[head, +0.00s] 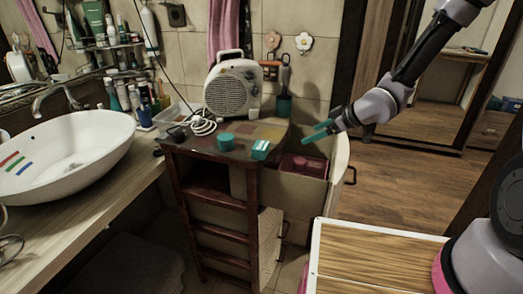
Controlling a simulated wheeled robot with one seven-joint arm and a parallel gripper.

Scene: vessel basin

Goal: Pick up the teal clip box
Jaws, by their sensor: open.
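A small teal box (261,150) with a paler front face sits near the right front edge of the dark wooden stool-like stand (205,152). It looks like the clip box. A rounder teal container (226,141) stands just to its left, apart from it. My gripper (318,133), with teal fingers, reaches in from the upper right and hangs in the air to the right of the box. It is open, and I see nothing held in it. The gap between its fingers is hard to make out at this angle.
A white fan heater (233,87) stands behind the teal things, with a coiled white cable (203,126) to its left. A bin with a dark red lid (303,166) is below my gripper. The white basin (65,155) is on the left counter.

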